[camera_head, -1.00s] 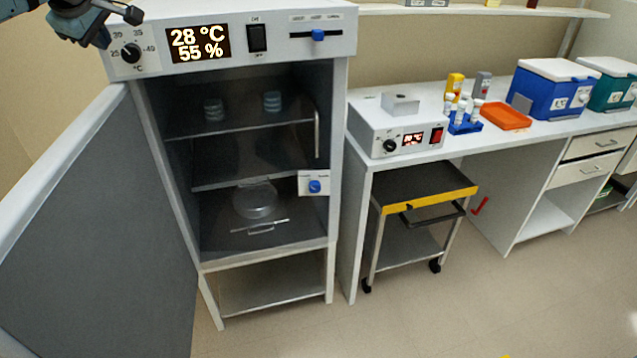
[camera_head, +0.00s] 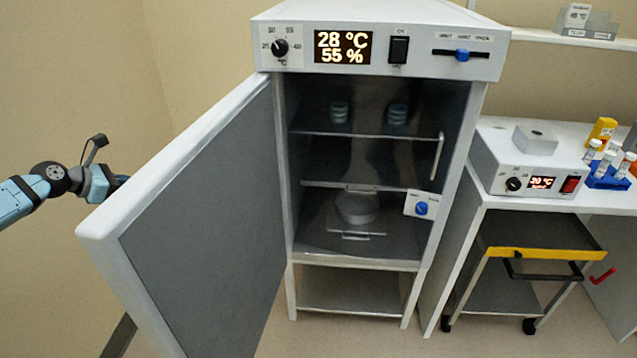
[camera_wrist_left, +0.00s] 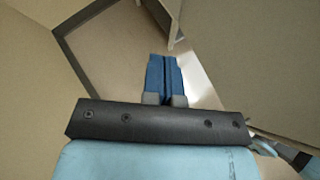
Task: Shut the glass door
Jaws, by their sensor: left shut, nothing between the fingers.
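The incubator (camera_head: 380,38) stands with its thick outer door (camera_head: 205,220) swung wide open to the left. A dark, see-through glass pane (camera_head: 385,170) appears to lie across the opening, with a vertical handle (camera_head: 438,158) near its right edge. I cannot tell whether this glass door is fully seated. My left arm comes in from the left, and its gripper is hidden behind the outer door's free edge in the head view. In the left wrist view my left gripper (camera_wrist_left: 164,64) is shut and empty, its blue fingers together. My right gripper is not in view.
A blue knob (camera_head: 421,208) on a white plate sits at the opening's right side. Inside are shelves with stacked dishes (camera_head: 397,113). To the right are a bench with a heater box (camera_head: 525,165) and a yellow-edged cart (camera_head: 545,253). Floor shows in front.

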